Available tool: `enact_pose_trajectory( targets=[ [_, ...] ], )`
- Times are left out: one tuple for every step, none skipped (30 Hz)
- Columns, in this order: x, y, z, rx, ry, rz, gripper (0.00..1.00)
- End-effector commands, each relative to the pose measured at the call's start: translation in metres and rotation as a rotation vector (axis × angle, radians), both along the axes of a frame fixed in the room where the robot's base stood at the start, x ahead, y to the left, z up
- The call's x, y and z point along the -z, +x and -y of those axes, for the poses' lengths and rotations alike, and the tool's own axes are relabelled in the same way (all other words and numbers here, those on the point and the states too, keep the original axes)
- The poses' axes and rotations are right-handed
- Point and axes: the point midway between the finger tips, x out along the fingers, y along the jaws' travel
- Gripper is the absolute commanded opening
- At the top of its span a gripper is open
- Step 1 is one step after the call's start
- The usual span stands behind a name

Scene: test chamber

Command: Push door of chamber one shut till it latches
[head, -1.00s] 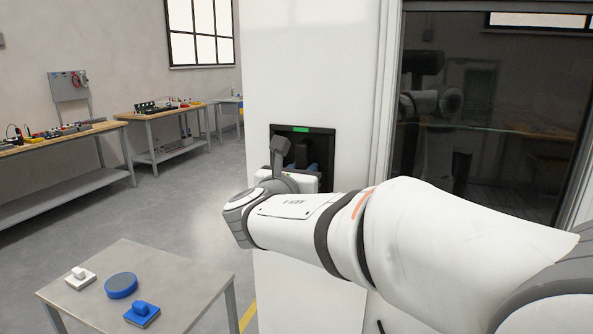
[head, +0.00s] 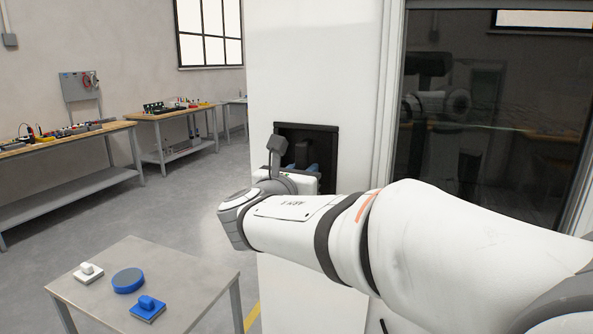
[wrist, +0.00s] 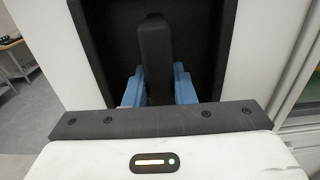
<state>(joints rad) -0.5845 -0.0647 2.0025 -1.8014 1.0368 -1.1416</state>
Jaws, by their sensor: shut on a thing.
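A white panel (head: 310,60) stands ahead of me with a black recess (head: 327,145) in it. Inside the recess is an upright black handle bar (wrist: 154,45), which also shows in the head view (head: 303,151). My gripper (wrist: 158,88) has its blue fingers on either side of this bar, shut on it. The fingertips are partly hidden behind the dark edge of my wrist. To the right of the panel is a white-framed dark glass pane (head: 490,120) with reflections. I cannot tell from these views whether the door is latched.
A small grey table (head: 190,285) at the lower left holds a white block (head: 88,272), a blue disc (head: 128,280) and a blue block (head: 148,308). Workbenches (head: 70,140) with tools line the back wall. The grey floor between them is clear.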

Motion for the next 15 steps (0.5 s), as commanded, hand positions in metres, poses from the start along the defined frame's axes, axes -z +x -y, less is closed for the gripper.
enact_pose_trajectory(
  targets=[
    [0.000, 0.001, -0.001, -0.004, 0.002, -0.001, 0.00],
    [0.000, 0.001, -0.001, -0.003, 0.002, -0.001, 0.00],
    [0.000, 0.001, 0.000, -0.002, 0.002, -0.001, 0.00],
    [0.000, 0.001, 0.001, -0.002, 0.002, -0.001, 0.00],
    [0.000, 0.000, 0.001, -0.002, 0.003, -0.001, 0.00],
    [0.000, -0.002, 0.000, -0.005, 0.002, 0.000, 0.00],
    [0.000, -0.006, -0.001, -0.009, 0.003, 0.000, 0.00],
    [-0.001, -0.010, -0.002, -0.014, 0.004, 0.002, 0.00],
    [0.000, -0.017, -0.004, -0.024, 0.004, 0.002, 0.00],
    [0.000, -0.022, -0.006, -0.032, 0.005, 0.002, 0.00],
    [0.000, -0.028, -0.007, -0.039, 0.005, 0.002, 0.00],
    [0.000, -0.035, -0.009, -0.049, 0.005, 0.002, 0.00],
    [0.000, -0.040, -0.010, -0.055, 0.004, 0.001, 0.00],
    [0.001, -0.044, -0.011, -0.060, 0.004, 0.000, 0.00],
    [0.001, -0.049, -0.012, -0.067, 0.004, 0.000, 0.00]
  ],
)
